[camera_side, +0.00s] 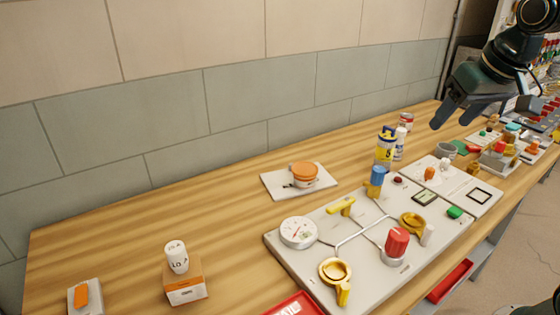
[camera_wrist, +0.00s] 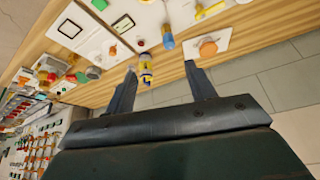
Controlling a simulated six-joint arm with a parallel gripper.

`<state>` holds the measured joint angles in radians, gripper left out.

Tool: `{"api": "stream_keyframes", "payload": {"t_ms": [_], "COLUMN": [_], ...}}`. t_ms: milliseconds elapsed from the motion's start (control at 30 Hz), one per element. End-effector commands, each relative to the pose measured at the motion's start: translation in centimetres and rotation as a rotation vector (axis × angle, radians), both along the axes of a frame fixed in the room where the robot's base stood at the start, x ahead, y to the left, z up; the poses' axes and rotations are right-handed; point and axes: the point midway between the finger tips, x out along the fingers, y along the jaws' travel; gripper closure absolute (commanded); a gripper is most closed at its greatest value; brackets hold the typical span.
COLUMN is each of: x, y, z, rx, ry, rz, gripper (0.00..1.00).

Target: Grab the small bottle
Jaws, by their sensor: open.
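A small white bottle (camera_side: 400,143) with bluish markings stands upright near the wall in the side view, partly hidden behind a yellow container. The yellow container (camera_side: 385,148) has a dark blue top and a number 5 on its label. In the wrist view the yellow container (camera_wrist: 145,70) shows between my fingertips, nearer the left one; I cannot make out the white bottle there. My gripper (camera_side: 460,114) is open and empty, above the bench to the right of both and apart from them. Its two fingers (camera_wrist: 160,72) are spread in the wrist view.
A panel (camera_side: 300,262) with a gauge, valves and knobs fills the front. A plate with an orange-capped piece (camera_side: 304,172) lies to the left. The wall runs close behind.

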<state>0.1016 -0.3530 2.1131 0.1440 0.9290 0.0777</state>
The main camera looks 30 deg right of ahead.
Motion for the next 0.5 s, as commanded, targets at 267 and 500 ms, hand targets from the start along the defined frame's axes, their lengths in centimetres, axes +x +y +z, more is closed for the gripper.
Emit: {"api": "stream_keyframes", "payload": {"t_ms": [267, 500], "x": [6.6, 11.9], "y": [-4.1, -8.0], "z": [0.9, 0.4], "rx": [0.007, 0.014], "ry": [0.019, 0.030], "rz": [-0.168, -0.313], "gripper": [0.45, 0.45]}}
